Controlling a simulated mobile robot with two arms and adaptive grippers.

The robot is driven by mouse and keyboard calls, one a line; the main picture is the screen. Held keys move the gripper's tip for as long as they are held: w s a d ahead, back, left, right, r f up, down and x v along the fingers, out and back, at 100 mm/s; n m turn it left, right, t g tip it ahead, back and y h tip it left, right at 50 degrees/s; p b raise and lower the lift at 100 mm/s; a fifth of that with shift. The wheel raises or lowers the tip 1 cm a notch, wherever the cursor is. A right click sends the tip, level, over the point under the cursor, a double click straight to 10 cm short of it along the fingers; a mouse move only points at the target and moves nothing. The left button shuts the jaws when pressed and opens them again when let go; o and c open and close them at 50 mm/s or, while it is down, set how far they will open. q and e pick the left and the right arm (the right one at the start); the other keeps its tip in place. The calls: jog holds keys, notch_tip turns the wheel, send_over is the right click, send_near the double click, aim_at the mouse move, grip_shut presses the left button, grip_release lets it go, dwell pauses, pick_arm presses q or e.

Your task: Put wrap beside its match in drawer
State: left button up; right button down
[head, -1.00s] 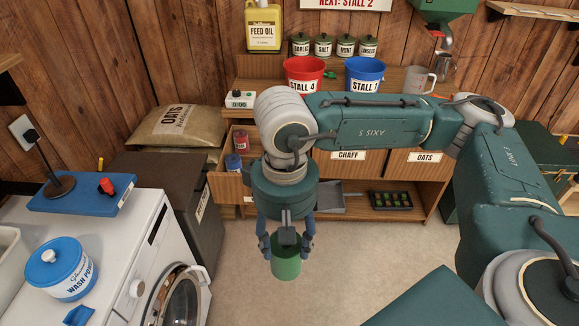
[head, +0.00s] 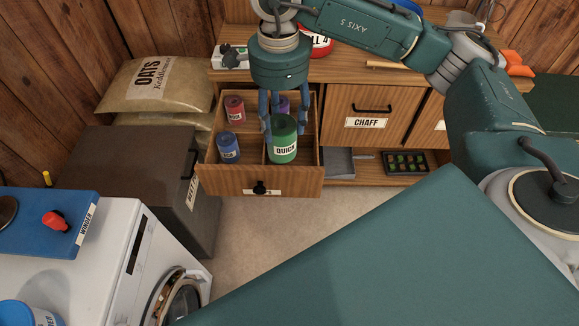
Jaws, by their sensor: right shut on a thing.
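A green wrap (head: 284,147) labelled QUICK is held upright between the fingers of my right gripper (head: 284,118), over the front right part of the open drawer (head: 225,180). I cannot tell whether its base touches the drawer floor. A red wrap (head: 235,108) stands at the back left of the drawer and a blue wrap (head: 228,147) at the front left. A purple wrap (head: 282,104) is behind the green one, partly hidden by the gripper. A divider runs between the left and right sides. My left gripper is not in view.
The drawer juts from a wooden cabinet with a closed CHAFF drawer (head: 368,110). A dark bin (head: 130,170) stands close to its left, with oats sacks (head: 155,85) behind. A washing machine (head: 115,250) is at the lower left. A tray (head: 405,162) sits on the low shelf.

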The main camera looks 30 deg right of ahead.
jog(key=m, duration=0.2)
jog(key=w+d+f+m, duration=0.1)
jog(key=m, duration=0.1)
jog(key=m+b, duration=0.1)
jog(key=m, duration=0.2)
jog(key=shift+w+d+f, duration=0.2)
jog(key=shift+w+d, duration=0.2)
jog(key=w+d+f+m+b, duration=0.2)
jog(key=d+f+m, duration=0.15)
jog(key=m, duration=0.85)
jog(key=w+d+f+m+b, duration=0.25)
jog(key=d+m, duration=0.25)
jog(key=m, duration=0.7)
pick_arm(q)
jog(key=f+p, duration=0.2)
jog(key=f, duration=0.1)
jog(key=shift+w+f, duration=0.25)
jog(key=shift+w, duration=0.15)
pick_arm(e)
notch_tip(320, 180, down, 20)
jog(key=shift+s+a, duration=0.2)
jog(key=shift+s, duration=0.05)
